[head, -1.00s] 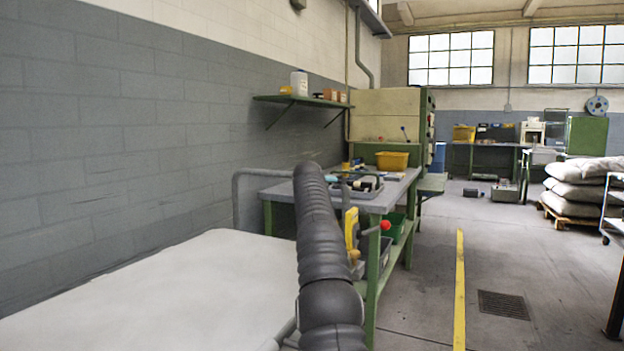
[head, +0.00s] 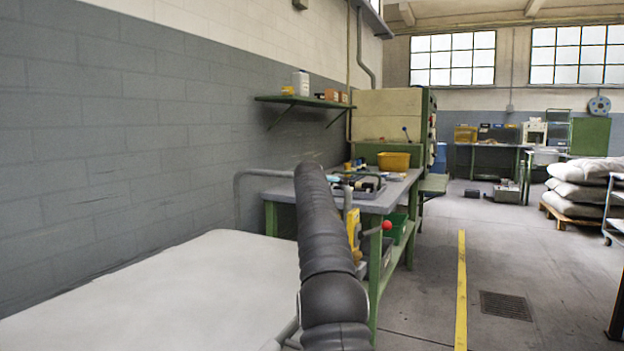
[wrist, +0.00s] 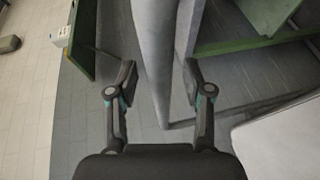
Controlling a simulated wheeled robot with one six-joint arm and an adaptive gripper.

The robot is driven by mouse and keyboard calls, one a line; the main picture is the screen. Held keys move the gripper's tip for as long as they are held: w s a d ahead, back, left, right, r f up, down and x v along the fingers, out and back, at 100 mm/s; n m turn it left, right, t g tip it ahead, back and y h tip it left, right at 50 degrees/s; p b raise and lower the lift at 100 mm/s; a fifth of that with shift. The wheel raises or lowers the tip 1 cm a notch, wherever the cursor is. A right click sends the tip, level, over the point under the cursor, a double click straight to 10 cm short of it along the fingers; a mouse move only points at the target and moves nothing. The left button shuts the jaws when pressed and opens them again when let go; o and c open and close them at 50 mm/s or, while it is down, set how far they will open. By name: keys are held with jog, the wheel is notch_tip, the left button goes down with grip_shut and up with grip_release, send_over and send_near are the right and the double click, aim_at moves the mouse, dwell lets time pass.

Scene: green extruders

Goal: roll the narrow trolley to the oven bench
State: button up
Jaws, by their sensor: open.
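A pale flat top (head: 150,290), which looks like the narrow trolley, fills the lower left of the head view. A bent grey tube rail (head: 238,190) rises at its far end; my arm hides part of that area. In the wrist view my gripper (wrist: 159,82) is open, its two fingers on either side of a thick grey tube (wrist: 158,50). I cannot tell whether they touch it. A pale surface (wrist: 285,135) shows at the lower right there. A far bench (head: 480,147) at the back carries a white box-like device (head: 533,132), possibly the oven.
A green-legged workbench (head: 385,205) with trays stands just beyond the pale top. A grey wall (head: 100,150) runs along the left. Stacked sacks (head: 585,185) lie on a pallet at right. Open floor with a yellow line (head: 461,290) and a drain grate (head: 505,305) lies between.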

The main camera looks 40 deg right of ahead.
jog(key=v, duration=1)
jog(key=shift+s+a, duration=0.3)
